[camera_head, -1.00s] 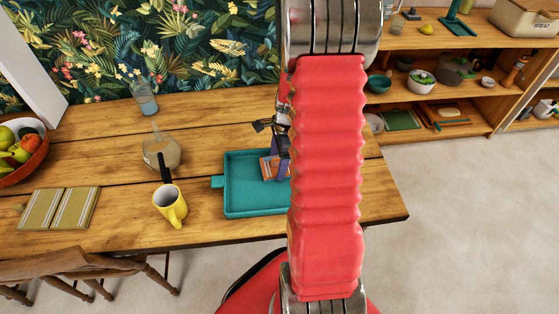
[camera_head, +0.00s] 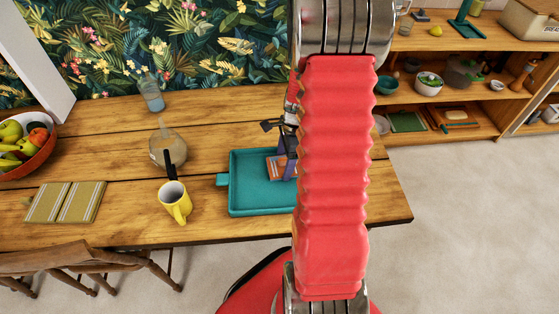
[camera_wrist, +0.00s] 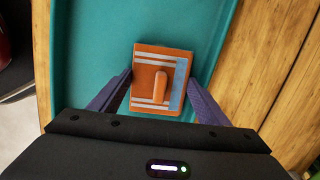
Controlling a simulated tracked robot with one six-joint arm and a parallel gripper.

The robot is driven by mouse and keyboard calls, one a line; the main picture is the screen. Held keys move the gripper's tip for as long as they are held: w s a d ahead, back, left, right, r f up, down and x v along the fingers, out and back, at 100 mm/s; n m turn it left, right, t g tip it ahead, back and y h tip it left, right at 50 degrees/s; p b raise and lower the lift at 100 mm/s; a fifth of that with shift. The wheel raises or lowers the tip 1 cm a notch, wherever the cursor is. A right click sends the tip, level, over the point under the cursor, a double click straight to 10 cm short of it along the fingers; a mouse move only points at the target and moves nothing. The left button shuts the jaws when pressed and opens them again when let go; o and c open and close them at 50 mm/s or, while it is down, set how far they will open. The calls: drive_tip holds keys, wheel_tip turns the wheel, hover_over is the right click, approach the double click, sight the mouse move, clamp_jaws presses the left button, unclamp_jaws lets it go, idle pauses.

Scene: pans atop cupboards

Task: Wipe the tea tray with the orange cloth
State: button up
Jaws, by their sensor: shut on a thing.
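The teal tea tray (camera_head: 258,195) lies on the wooden table near its right end. It also fills much of the wrist view (camera_wrist: 92,50). The orange cloth (camera_wrist: 148,60), folded square with white stripes and a blue band, is over the tray floor. It has a raised orange piece on top. My gripper (camera_wrist: 153,88) is shut on the cloth, with a dark purple finger at each side. In the head view the cloth (camera_head: 279,167) shows only in part. My red arm hides the tray's right part.
A yellow mug (camera_head: 174,202) stands left of the tray, with a glass teapot (camera_head: 168,148) behind it. Striped folded napkins (camera_head: 65,202), a fruit bowl (camera_head: 26,143) and a glass bottle (camera_head: 152,95) are farther left. Open shelves (camera_head: 455,90) stand at the right.

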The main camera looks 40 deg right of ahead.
idle(0.4)
drive_tip(key=shift+w+a+r, duration=0.15)
drive_tip(key=shift+w+a, duration=0.65)
drive_tip(key=shift+d, duration=0.1)
drive_tip(key=shift+s+d, duration=0.75)
drive_tip(key=shift+d, duration=0.15)
drive_tip(key=o, duration=0.6)
drive_tip(key=shift+o, duration=0.2)
drive_tip(key=shift+r, duration=0.2)
